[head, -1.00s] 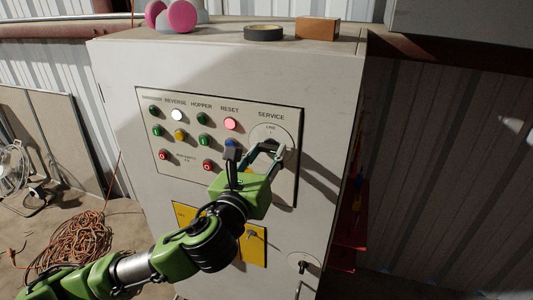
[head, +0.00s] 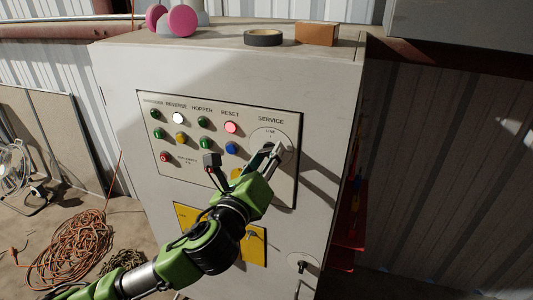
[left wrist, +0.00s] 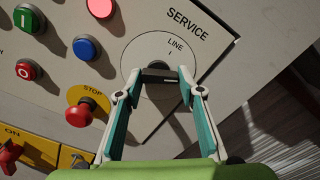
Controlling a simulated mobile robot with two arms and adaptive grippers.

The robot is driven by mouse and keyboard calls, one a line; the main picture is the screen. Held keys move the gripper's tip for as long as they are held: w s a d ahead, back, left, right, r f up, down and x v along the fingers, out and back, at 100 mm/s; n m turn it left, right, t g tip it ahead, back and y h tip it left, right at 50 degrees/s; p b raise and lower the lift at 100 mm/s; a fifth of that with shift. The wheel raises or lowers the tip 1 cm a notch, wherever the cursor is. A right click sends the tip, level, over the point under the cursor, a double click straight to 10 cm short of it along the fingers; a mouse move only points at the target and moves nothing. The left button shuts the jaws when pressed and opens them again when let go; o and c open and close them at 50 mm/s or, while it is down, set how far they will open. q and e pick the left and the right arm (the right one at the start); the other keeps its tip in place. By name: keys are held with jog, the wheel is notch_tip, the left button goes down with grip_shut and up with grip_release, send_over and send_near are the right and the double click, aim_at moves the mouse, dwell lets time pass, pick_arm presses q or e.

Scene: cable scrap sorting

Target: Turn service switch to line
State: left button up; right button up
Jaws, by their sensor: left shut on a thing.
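The service switch shows in the left wrist view as a dark handle (left wrist: 158,75) on a round pale plate (left wrist: 138,50) marked LINE, under the word SERVICE. My left gripper (left wrist: 160,77) is shut on this handle, with one finger on each side. In the head view my left gripper (head: 272,150) is at the lower part of the round plate (head: 262,133), at the panel's right side. The fingers hide most of the handle there, and I cannot tell which mark it points to. My right gripper is not in view.
On the panel left of the switch are a blue button (left wrist: 86,47), a lit red reset button (left wrist: 100,7) and a red stop button (left wrist: 80,113) close to the left finger. A tape roll (head: 263,37) and a brown block (head: 317,33) lie on the cabinet top (head: 225,30).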

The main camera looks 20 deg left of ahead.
pick_arm(q)
jog(key=n+p, duration=0.1)
jog(key=n, duration=0.5)
jog(key=shift+r+p, duration=0.1)
jog(key=shift+p, duration=0.2)
jog(key=n+p, duration=0.1)
jog(key=n, duration=0.3)
jog(key=shift+a+n, duration=0.1)
jog(key=shift+n, duration=1.1)
jog(key=o, duration=1.1)
